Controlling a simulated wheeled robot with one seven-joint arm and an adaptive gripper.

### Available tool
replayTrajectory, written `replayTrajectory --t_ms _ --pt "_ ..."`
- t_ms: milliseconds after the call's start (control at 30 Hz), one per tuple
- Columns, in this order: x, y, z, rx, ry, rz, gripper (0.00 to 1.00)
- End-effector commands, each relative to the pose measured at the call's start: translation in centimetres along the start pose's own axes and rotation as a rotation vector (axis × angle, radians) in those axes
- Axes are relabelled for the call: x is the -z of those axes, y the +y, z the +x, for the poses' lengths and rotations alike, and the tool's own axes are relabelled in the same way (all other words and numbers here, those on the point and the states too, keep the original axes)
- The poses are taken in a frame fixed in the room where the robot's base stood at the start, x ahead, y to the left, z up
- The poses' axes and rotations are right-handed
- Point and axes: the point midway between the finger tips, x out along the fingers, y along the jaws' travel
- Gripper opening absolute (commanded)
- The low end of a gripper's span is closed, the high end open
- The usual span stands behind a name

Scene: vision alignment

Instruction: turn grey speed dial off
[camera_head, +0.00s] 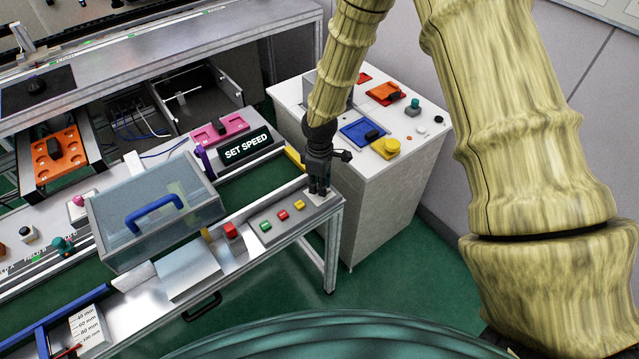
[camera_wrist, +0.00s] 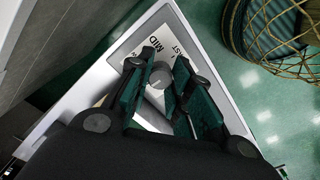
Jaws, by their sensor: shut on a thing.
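The grey speed dial (camera_wrist: 158,77) sits on a white label plate in the wrist view. The plate (camera_wrist: 175,30) reads "MID" and a partly covered word ending in "ST". My gripper (camera_wrist: 161,80) is shut on the dial, with one dark green finger on each side. The dial's pointer direction is too small to tell. In the head view my gripper (camera_head: 318,190) points down at the right end of the grey control panel. There the fingers hide the dial, and only part of the plate (camera_head: 327,203) shows.
Green (camera_head: 265,226), red (camera_head: 283,216) and yellow (camera_head: 299,205) buttons line the panel left of my gripper. A "SET SPEED" display (camera_head: 246,149) stands behind the green conveyor. A clear-sided box with a blue handle (camera_head: 153,213) is farther left. A white cabinet (camera_head: 385,205) stands at right.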

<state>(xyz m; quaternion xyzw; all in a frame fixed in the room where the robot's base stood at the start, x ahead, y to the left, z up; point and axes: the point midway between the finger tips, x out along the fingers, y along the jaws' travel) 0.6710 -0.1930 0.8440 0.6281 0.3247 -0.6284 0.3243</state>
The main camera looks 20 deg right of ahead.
Motion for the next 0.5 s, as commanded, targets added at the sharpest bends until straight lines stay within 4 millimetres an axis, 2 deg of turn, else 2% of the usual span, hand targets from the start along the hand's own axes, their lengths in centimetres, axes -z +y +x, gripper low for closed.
replayTrajectory --t_ms 200,233,333,500 --pt "0.06 0.13 -0.10 -0.002 0.002 0.000 0.00" --pt "0.06 0.13 -0.11 -0.002 0.002 0.000 0.26" --pt "0.05 0.11 -0.09 -0.002 0.001 0.001 0.44" --pt "0.03 0.06 -0.05 -0.001 0.001 0.001 0.44"
